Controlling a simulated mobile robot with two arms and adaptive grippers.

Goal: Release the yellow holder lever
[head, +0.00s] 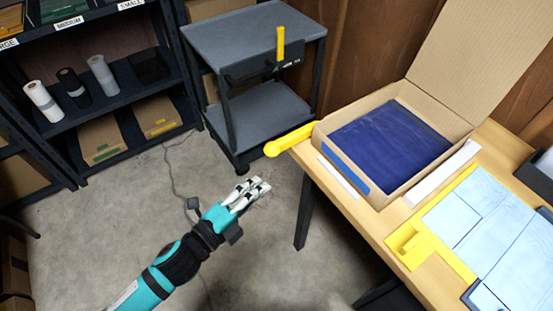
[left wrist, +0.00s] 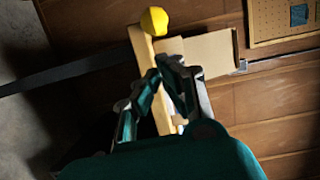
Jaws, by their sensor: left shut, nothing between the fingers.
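A yellow lever (head: 290,140) with a rounded end sticks out past the left edge of the wooden table, beside the open cardboard box (head: 342,155). Its rounded yellow end also shows at the top of the left wrist view (left wrist: 153,20), beyond my fingers. My left gripper (head: 264,184) is shut and empty. It is over the floor, left of the table, lower in the head view than the lever's end and apart from it. The fingers also show close together in the left wrist view (left wrist: 163,70). My right gripper is not in view.
The wooden table (head: 375,215) carries the box with a dark blue pad (head: 390,142), a yellow bracket (head: 412,245) and pale panels (head: 505,240). A grey cart (head: 240,40) with an upright yellow handle (head: 280,43) stands behind. A cable (head: 175,180) lies on the floor.

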